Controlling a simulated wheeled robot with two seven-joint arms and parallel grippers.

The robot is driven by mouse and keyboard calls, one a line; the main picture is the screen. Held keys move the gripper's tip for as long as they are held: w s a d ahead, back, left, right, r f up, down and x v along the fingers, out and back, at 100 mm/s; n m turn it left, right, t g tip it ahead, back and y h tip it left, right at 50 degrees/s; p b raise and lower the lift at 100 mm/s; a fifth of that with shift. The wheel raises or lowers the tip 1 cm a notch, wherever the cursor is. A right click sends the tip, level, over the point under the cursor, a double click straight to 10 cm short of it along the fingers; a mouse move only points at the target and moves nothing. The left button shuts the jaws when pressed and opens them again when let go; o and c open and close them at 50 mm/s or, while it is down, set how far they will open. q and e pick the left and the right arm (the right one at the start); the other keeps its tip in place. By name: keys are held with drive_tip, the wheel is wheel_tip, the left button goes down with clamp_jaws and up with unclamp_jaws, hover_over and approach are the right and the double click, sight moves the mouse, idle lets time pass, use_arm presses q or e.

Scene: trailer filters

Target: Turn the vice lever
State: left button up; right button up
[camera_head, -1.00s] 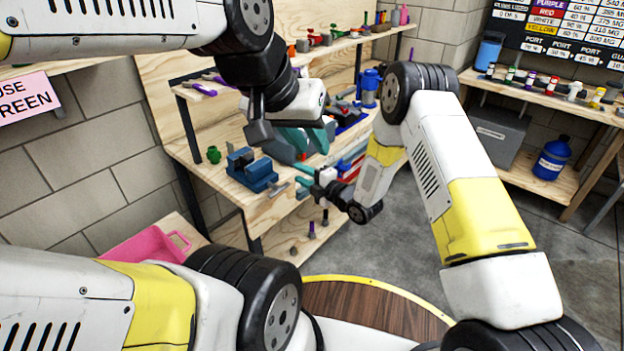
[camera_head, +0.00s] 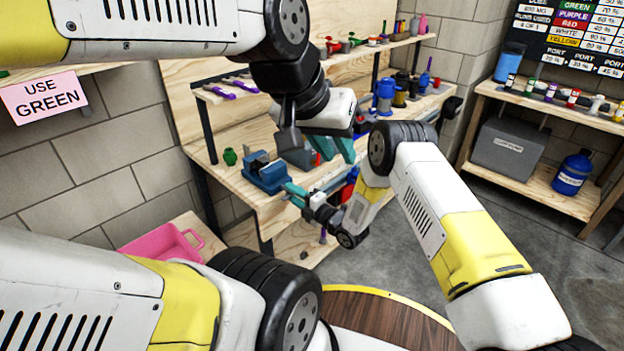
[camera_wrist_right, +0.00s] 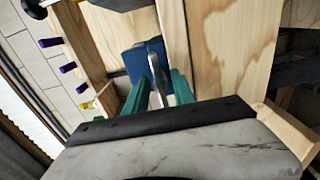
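The blue vice (camera_head: 266,174) sits on the wooden workbench near its front left edge. In the right wrist view, the blue vice body (camera_wrist_right: 136,62) lies just beyond my right fingertips. Its grey metal lever (camera_wrist_right: 158,88) shows between the two teal fingers. My right gripper (camera_head: 291,191) is at the front of the vice; its fingers (camera_wrist_right: 161,78) are apart on either side of the lever, with no clear grip on it. My left gripper (camera_head: 336,148) hangs above the bench right of the vice, fingers apart and empty. The lever is hard to make out in the head view.
A green object (camera_head: 230,157) stands left of the vice. Blue canisters (camera_head: 385,95) stand further right on the bench. A shelf (camera_head: 370,47) with small items runs above. The bench's front edge is close to my right gripper.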

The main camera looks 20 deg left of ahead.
clamp_jaws()
drive_tip(key=shift+m, duration=0.5)
drive_tip(key=m, duration=0.3)
drive_tip(key=shift+m, duration=0.4)
drive_tip(key=m, duration=0.4)
drive_tip(key=shift+m, duration=0.3)
drive_tip(key=m, duration=1.1)
drive_tip(key=shift+f, duration=0.1)
drive_tip(key=shift+m, duration=0.4)
